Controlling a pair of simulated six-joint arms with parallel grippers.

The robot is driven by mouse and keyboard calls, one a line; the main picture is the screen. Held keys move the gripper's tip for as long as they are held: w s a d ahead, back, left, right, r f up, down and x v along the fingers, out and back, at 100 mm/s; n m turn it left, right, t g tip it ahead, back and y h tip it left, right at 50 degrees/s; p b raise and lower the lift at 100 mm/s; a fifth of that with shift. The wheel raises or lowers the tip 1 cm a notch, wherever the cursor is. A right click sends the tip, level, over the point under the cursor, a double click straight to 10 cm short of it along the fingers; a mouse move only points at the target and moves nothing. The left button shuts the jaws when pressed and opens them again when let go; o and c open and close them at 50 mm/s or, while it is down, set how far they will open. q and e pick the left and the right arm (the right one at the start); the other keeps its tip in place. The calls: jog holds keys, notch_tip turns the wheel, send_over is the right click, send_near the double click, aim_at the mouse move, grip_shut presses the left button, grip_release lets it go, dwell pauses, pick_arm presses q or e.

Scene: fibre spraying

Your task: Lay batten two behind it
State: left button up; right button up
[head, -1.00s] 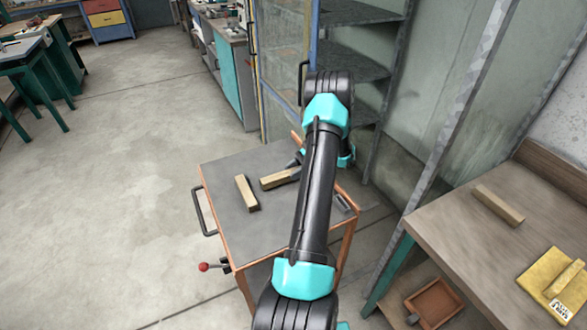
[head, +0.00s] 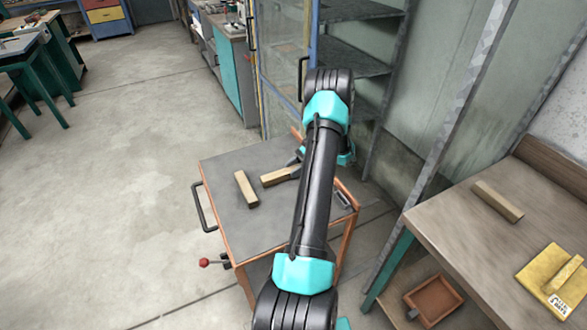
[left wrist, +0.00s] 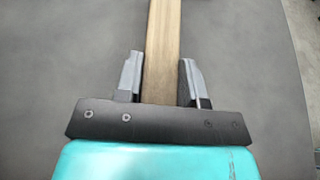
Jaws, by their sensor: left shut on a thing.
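One wooden batten (head: 246,189) lies on the grey top of the cart (head: 222,176), left of my gripper. A second batten (head: 278,176) lies at an angle to it, a small gap to its right, with its right end at my left gripper (head: 298,158). In the left wrist view this batten (left wrist: 162,50) runs straight out between the two fingers of my left gripper (left wrist: 161,82), which is shut on it. It is at or very near the cart top; I cannot tell if it touches. My arm hides part of the cart's right side. My right gripper is not in view.
A wooden bench (head: 455,232) stands at the right with another wooden piece (head: 497,201) and a yellow item (head: 548,272) on it. A brown tray (head: 433,299) is below it. Metal shelving (head: 350,50) stands behind the cart. The cart's front left top is clear.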

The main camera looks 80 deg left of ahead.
pick_arm(q)
jog(key=shift+f, duration=0.15)
jog(key=o, duration=1.1)
jog(key=shift+r, duration=0.45)
jog(key=r, duration=0.2)
jog(key=shift+d+r, duration=0.4)
jog(key=s+d, duration=0.1)
jog(key=d, duration=0.4)
jog(key=d+r, duration=0.1)
jog(key=d, duration=0.4)
jog(key=s+d, duration=0.1)
jog(key=d, duration=0.4)
jog(key=shift+s+r, duration=0.15)
jog(key=shift+s, duration=0.15)
